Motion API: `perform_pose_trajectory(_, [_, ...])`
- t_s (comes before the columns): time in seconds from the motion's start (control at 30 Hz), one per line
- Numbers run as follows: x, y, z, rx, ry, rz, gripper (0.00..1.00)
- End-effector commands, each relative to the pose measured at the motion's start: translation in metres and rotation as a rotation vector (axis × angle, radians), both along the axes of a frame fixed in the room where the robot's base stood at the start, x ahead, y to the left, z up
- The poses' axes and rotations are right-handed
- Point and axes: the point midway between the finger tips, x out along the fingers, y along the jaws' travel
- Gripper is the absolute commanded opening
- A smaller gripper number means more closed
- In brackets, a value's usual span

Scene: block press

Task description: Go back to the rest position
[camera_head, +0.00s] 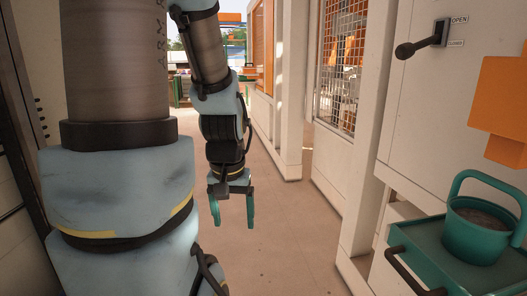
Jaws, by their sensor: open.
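My gripper (232,208) hangs from my arm near the middle of the head view, pointing down over the floor. Its two green fingers are apart, with nothing between them. It is clear of the machine on the right. My arm's large links fill the left side of the view and hide what lies behind them.
A green bucket (470,237) with dark contents stands on a green shelf (419,244) with a dark handle, at the lower right. A black lever (421,45) beside OPEN and CLOSED labels is on the pale machine (410,135). The floor (290,235) ahead is clear.

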Motion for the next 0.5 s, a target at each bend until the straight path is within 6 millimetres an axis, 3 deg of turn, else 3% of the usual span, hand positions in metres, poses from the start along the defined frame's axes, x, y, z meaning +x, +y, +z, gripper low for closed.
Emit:
perform_pose_trajectory(0.03, [0.0, 0.0, 0.03, 0.0, -0.001, 0.0, 0.81])
perform_pose_trajectory(0.2, [0.0, 0.0, 0.086, 0.0, -0.001, 0.0, 0.81])
perform_pose_trajectory(0.4, [0.001, 0.0, 0.144, 0.0, -0.001, 0.0, 0.81])
perform_pose_trajectory(0.5, [0.001, 0.0, 0.164, 0.0, -0.001, 0.0, 0.81])
